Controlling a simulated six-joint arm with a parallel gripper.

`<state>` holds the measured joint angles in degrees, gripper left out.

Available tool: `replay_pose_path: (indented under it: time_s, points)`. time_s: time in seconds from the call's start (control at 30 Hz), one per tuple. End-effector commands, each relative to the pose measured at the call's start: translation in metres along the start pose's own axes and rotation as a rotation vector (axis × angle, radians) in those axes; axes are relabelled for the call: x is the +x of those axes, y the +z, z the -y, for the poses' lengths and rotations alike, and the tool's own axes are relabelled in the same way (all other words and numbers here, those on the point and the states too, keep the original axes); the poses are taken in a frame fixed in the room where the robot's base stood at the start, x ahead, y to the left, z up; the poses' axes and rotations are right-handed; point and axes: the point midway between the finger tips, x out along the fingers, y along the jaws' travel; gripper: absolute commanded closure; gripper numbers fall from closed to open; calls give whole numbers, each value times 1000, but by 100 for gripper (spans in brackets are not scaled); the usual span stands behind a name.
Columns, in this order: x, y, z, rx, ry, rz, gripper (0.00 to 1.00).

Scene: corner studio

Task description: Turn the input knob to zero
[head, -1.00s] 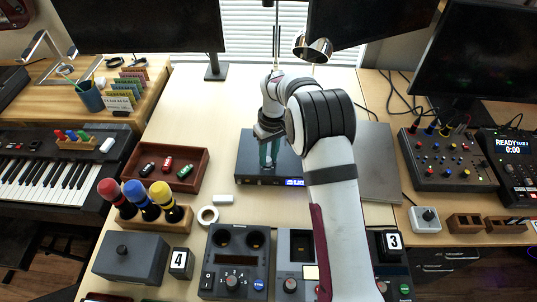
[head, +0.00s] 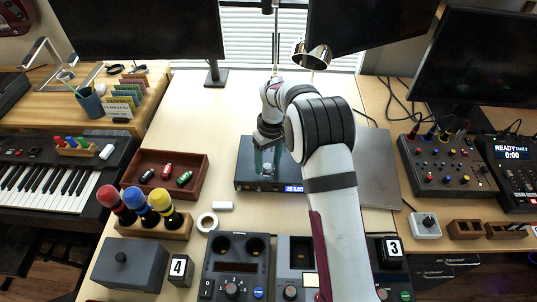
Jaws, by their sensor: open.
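My gripper (head: 268,165) is above the dark box with a lit blue display (head: 245,172) near the middle of the table. Its fingers are open and point down at the box's top, around or just above a small knob-like part (head: 267,169) there. I cannot tell whether they touch it. Whether this is the input knob is not readable. A grey box with a single dark knob (head: 429,221) stands on the right table, away from my gripper.
Panels with knobs stand at the front, one with two round wells (head: 238,247). A brown tray (head: 135,178) holds small coloured items. A wooden stand (head: 150,230) holds red, blue and yellow-topped pieces. The light table behind the display box is clear.

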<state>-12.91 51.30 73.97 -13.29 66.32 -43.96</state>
Motion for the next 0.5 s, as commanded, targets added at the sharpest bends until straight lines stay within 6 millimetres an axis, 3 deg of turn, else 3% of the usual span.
replay_pose_path:
  time_s: [0.17, 0.5]
  points:
    - [-29, -1, -1, 1, 2, -4, 39]
    - [-130, -1, 0, 1, 2, -5, 39]
